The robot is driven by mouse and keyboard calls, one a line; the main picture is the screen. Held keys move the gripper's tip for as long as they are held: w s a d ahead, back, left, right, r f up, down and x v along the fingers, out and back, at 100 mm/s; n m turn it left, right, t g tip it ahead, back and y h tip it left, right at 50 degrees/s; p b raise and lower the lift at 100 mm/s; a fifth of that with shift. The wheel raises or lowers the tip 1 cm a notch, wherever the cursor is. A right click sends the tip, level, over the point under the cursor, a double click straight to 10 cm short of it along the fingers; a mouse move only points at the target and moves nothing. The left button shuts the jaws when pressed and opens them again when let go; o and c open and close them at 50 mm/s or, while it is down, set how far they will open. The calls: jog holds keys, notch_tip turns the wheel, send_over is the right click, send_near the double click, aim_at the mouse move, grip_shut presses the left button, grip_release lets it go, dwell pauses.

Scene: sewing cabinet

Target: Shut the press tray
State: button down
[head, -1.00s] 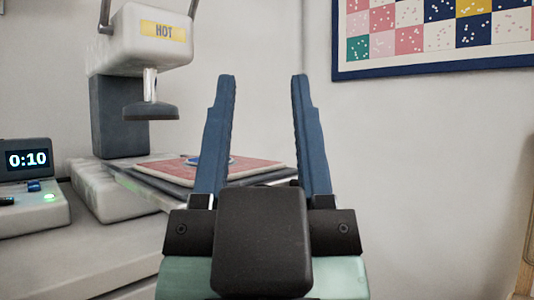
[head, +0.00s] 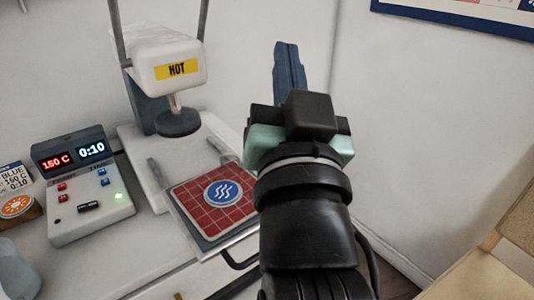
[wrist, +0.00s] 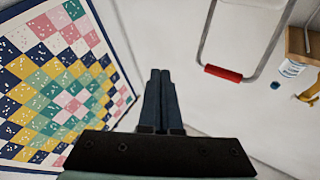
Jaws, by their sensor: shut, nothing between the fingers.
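The press tray (head: 249,229) is a thin metal slide in the head view, pulled out from the white press base toward the front right. It carries a red gridded pad (head: 192,201) with a round blue wave-marked patch (head: 222,193) lying flat on it. A dark handle (head: 236,265) shows at its front edge, partly hidden by my arm. My gripper (head: 287,46) is shut and empty, raised above and to the right of the tray, apart from it. Its closed blue fingers show in the wrist view (wrist: 160,75). The tray is not seen there.
The press head (head: 165,50), labelled HOT, is raised with its round plate (head: 178,122) above the base. A control box (head: 85,190) reads 150 C and 0:10. A quilt (wrist: 65,90) hangs on the wall. The wrist view shows a metal loop with a red grip (wrist: 223,73).

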aim_at(203, 175)
notch_tip(203, 175, down, 9)
jog(key=w+d+m+g+y+p, duration=0.2)
jog(key=m+g+p, duration=0.2)
jog(key=g+p, duration=0.75)
jog(key=s+f+m+g+y+p, duration=0.1)
jog(key=s+f+m+g+p, duration=0.15)
jog(key=s+p, duration=0.55)
jog(key=s+f+m+g+y+p, duration=0.15)
jog(key=s+f+p, duration=0.3)
jog(key=p, duration=0.55)
jog(key=shift+t, duration=0.45)
jog(key=x, duration=0.6)
jog(key=a+x, duration=0.1)
jog(key=x, duration=0.2)
jog(key=shift+s+a+f+b, duration=0.1)
jog(key=shift+a+b, duration=0.05)
jog(key=shift+b, duration=0.15)
jog(key=w+a+b, duration=0.1)
jog(key=w+a, duration=0.2)
jog(key=w, duration=0.1)
jog(key=w+a+b, duration=0.1)
jog(key=w+a, duration=0.3)
jog(key=w, duration=0.1)
jog(key=w+a+b, duration=0.1)
jog(key=w+a, duration=0.2)
jog(key=w, duration=0.2)
jog(key=shift+w+a, duration=0.1)
jog(key=shift+a, duration=0.2)
jog(key=shift+r+y, duration=0.25)
